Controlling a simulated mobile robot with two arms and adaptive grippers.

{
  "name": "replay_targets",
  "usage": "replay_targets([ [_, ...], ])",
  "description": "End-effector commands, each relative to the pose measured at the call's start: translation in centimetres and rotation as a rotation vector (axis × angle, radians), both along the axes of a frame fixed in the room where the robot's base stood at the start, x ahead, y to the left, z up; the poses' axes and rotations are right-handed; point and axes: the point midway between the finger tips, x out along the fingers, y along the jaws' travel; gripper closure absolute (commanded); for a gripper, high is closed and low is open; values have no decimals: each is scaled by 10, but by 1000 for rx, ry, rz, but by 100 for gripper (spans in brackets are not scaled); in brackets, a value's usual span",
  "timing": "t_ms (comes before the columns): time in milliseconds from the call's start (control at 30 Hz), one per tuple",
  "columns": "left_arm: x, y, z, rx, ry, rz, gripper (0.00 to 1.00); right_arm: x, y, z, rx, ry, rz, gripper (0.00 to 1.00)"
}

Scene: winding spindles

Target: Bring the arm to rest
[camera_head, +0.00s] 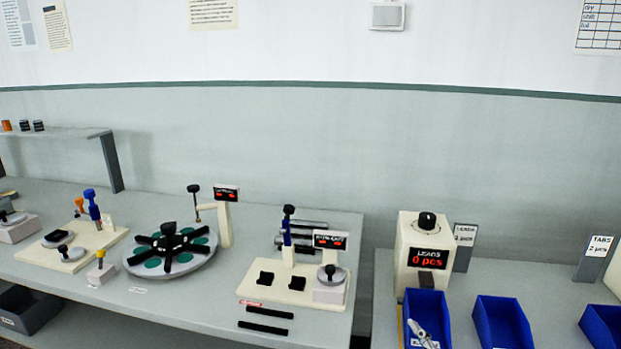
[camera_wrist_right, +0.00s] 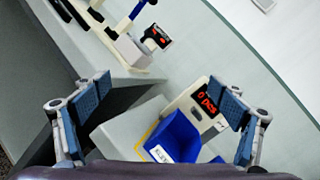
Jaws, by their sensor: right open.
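My right gripper (camera_wrist_right: 165,105) shows in the right wrist view with its two blue-padded fingers spread wide apart. It is open and nothing is between the pads. Beyond the fingers are a blue bin (camera_wrist_right: 175,138) and a cream dispenser with a red display (camera_wrist_right: 200,103), both apart from the gripper. In the head view neither of my grippers nor my arms show.
In the head view a grey bench (camera_head: 175,302) holds a round black-armed turntable (camera_head: 170,250) and a cream fixture (camera_head: 295,290). A second bench on the right carries the leads dispenser (camera_head: 405,270), a blue bin holding parts (camera_head: 413,300) and another blue bin (camera_head: 503,322). A gap separates the benches.

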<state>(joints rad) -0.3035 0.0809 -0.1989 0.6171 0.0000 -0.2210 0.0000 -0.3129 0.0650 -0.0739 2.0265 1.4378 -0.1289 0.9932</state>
Motion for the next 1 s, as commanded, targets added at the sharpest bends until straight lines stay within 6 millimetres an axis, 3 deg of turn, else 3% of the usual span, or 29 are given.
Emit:
replay_targets([
  [100, 1, 0, 0, 0, -1, 0, 60, -31, 52, -11, -396, -40, 179, 11],
  [200, 2, 0, 0, -1, -3, 0, 60, -62, 83, -36, -731, -61, 331, 11],
  [367, 4, -1, 0, -1, -6, -1, 60, -115, 95, -94, -1244, -60, 579, 11],
  [500, 6, -1, 0, -2, -10, -1, 60, -162, 69, -141, -1624, -15, 800, 11],
  [600, 7, -1, 0, -2, -10, -1, 60, -190, 43, -162, -1818, 35, 939, 11],
  [767, 7, -1, 0, -2, -10, -1, 60, -229, -2, -180, -2035, 128, 1132, 11],
  [933, 7, -1, 1, -2, -10, -2, 60, -268, -50, -184, -2192, 250, 1328, 11],
  [1000, 7, -1, 0, -2, -11, -2, 60, -260, -46, -205, -2178, 244, 1330, 11],
])
